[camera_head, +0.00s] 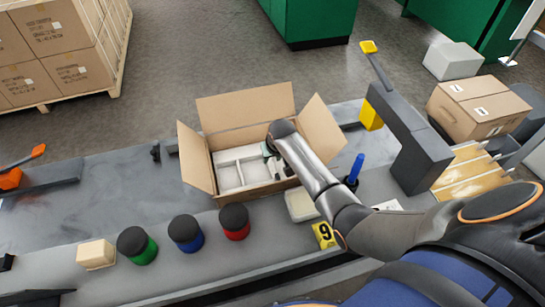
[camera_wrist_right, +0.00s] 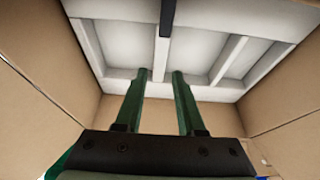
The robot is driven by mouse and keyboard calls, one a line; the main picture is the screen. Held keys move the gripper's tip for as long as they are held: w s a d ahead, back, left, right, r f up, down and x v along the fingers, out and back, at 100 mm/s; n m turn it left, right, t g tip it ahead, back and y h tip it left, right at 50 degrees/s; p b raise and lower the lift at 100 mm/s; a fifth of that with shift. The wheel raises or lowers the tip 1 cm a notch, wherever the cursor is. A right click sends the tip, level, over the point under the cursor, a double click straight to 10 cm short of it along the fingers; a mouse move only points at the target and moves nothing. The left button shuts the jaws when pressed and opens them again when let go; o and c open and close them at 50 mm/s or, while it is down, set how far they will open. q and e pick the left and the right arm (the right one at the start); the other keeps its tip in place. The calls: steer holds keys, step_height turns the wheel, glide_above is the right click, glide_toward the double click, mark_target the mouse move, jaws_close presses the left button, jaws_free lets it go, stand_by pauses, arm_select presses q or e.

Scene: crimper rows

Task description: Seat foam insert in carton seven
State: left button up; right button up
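An open cardboard carton (camera_head: 203,188) stands on the grey bench with its flaps spread. No number seven shows on it. A white foam insert (camera_head: 230,176) with divider ribs is inside the carton. I cannot tell whether it lies flat on the bottom. My right gripper (camera_head: 270,150) reaches into the carton's right part; the arm hides part of the insert. In the right wrist view, the green fingers of the right gripper (camera_wrist_right: 159,74) are apart, one on each side of a middle rib of the foam insert (camera_wrist_right: 120,45), with gaps visible. My left gripper is not in view.
Black-lidded jars with green (camera_head: 137,246), blue (camera_head: 186,234) and red (camera_head: 235,222) bodies stand in front of the carton. A cream block (camera_head: 96,254) is at left. A yellow tag (camera_head: 324,235) reads 9. A closed carton (camera_head: 480,106) is at right.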

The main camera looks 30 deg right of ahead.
steer(key=shift+o, duration=0.9)
steer(key=shift+r, duration=0.15)
steer(key=p+v, duration=0.3)
steer(key=v, duration=1)
steer(key=shift+w, duration=0.2)
steer(key=shift+d, duration=0.1)
